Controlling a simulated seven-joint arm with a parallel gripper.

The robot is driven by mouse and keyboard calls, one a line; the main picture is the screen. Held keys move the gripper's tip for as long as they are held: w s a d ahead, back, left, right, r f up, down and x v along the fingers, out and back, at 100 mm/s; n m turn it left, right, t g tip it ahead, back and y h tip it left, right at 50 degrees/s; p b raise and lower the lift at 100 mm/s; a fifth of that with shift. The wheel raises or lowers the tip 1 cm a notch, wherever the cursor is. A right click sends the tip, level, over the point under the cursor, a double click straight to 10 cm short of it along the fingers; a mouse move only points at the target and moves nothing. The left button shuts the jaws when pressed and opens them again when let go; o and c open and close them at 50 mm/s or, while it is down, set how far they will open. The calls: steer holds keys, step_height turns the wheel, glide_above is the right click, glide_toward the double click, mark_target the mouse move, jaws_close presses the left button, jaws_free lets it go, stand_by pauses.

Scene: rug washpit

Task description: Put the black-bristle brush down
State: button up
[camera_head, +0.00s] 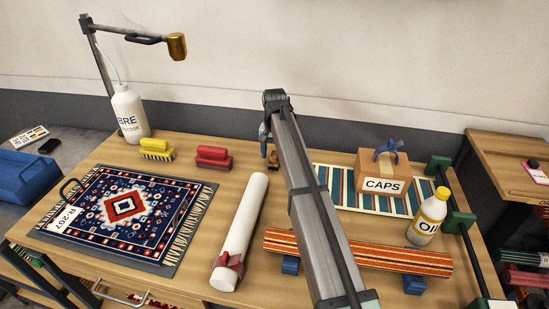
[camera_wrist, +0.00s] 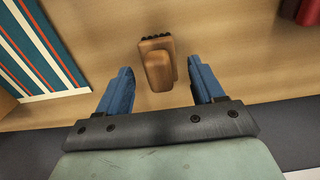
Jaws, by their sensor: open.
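The black-bristle brush (camera_wrist: 157,66) has a brown wooden body and handle, with a row of dark bristle tips at its far edge in the wrist view. It appears to rest on the wooden table. My gripper (camera_wrist: 164,84) is open, with one blue finger on each side of the brush's handle end and a visible gap on both sides. In the head view a small brown part of the brush (camera_head: 273,160) shows beside my arm. The rest there is hidden behind the arm.
A red brush (camera_head: 213,157) and a yellow brush (camera_head: 157,149) stand to the left on the table (camera_head: 190,215). A white roll (camera_head: 241,225) lies in front. A striped cloth (camera_head: 335,190) with a CAPS box (camera_head: 384,178) lies to the right. A wall stands behind.

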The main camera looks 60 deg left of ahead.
mark_target(275, 153)
step_height(275, 153, up, 9)
steer(key=shift+r, duration=0.4)
stand_by(0.4)
